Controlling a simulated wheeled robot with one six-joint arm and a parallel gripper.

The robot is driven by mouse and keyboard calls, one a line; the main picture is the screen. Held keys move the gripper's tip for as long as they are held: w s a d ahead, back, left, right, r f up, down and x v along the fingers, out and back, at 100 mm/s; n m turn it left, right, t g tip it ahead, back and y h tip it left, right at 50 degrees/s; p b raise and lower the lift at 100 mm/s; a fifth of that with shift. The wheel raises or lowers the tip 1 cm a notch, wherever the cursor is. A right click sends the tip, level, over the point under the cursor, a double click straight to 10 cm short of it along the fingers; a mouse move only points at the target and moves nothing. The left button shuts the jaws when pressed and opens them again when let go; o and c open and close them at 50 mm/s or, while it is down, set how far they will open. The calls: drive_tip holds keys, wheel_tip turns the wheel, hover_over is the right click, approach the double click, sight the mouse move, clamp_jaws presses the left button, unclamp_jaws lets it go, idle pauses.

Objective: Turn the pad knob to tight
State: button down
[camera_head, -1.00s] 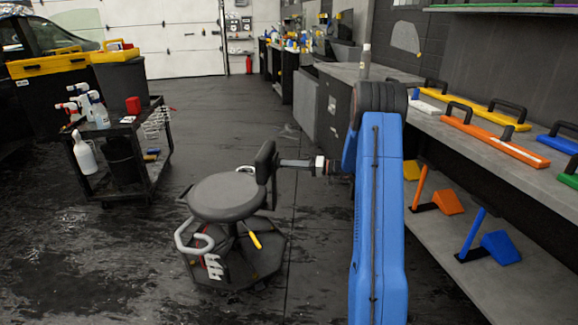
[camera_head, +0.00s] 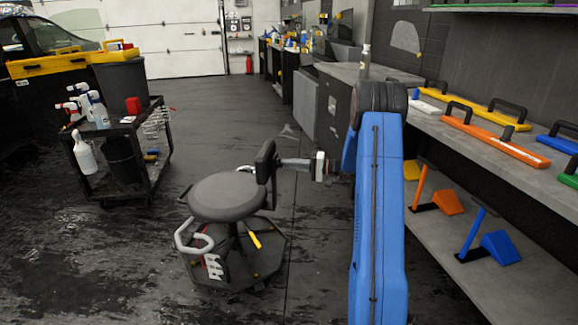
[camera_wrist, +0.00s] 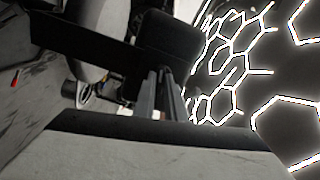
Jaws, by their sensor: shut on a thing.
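A stool has a round dark seat (camera_head: 227,197) and an upright back pad (camera_head: 264,163). My gripper (camera_head: 279,164) reaches in from the right, level, and its tips meet the back side of the pad. The pad knob is hidden at the fingertips in the head view. In the wrist view, my two grey fingers (camera_wrist: 161,92) lie close together and end at the dark pad (camera_wrist: 171,38). The knob is not clear there either; my gripper is shut on it at the pad's back. I cannot read the knob's angle.
A shelf bench (camera_head: 520,170) with coloured tools stands along the right wall. A black cart (camera_head: 130,123) with spray bottles is at the left. The floor around the stool is mostly clear.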

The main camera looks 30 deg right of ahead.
drive_tip(key=shift+w+d+r+m, duration=0.1)
drive_tip(key=shift+m, duration=7.5)
drive_tip(key=shift+w+d+m, duration=0.1)
drive_tip(key=shift+m, duration=7.5)
drive_tip(key=c, duration=1.8)
unclamp_jaws()
